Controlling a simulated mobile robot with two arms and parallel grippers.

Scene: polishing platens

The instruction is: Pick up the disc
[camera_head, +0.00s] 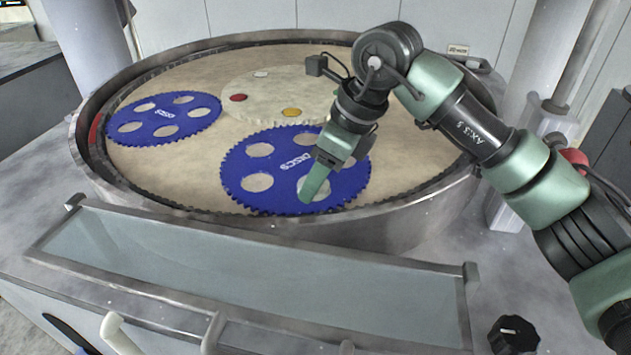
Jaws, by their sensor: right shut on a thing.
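My right gripper (313,188) reaches down from the right to the front blue toothed carrier (240,170), which bears the label "DISCS" and several round holes. Its green fingers are shut and point down at the carrier's lower right hole. What lies between the fingertips is hidden by the fingers, so the disc in them cannot be made out. A second blue carrier (130,113) lies at the left on the round platen. A cream toothed wheel (265,96) lies behind them, with a red spot (238,97), a yellow spot (291,112) and a pale one (261,74). My left gripper is not in view.
A raised metal rim (130,192) rings the tan platen (400,150). A long trough (250,275) with metal edges stands in front of it. A black knob (513,335) is at the lower right. Grey columns stand behind at left and right.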

